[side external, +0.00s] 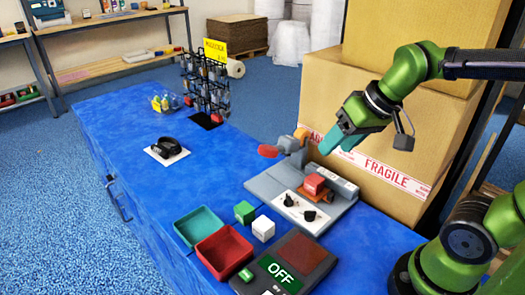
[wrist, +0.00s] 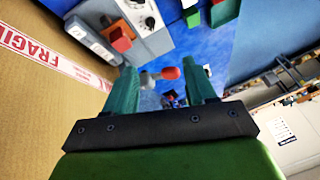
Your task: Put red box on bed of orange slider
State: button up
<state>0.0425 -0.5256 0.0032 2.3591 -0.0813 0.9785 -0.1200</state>
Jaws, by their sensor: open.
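The red box (side external: 314,184) sits on the orange slider (side external: 325,196), on the grey machine (side external: 268,189) at the table's right side. In the wrist view the red box (wrist: 120,38) shows at upper left, on the slider. My gripper (side external: 338,143) is above and behind the machine, beside the large carton, apart from the red box. Its teal fingers are open and empty, and the wrist view shows a gap between them (wrist: 162,75). The red box hides most of the slider's bed.
Large cartons (side external: 400,120) stand close behind. A red tray (side external: 248,240), teal tray (side external: 190,238), green cube (side external: 244,211) and white cube (side external: 263,228) are in front. The table's middle is mostly clear.

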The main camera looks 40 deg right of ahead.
jog(key=s, duration=0.1)
jog(key=s+a+t, duration=0.1)
jog(key=s+m, duration=0.1)
jog(key=shift+s+a+r+t+y, duration=0.1)
jog(key=shift+a+r+t+y, duration=0.2)
jog(key=shift+a+t, duration=0.1)
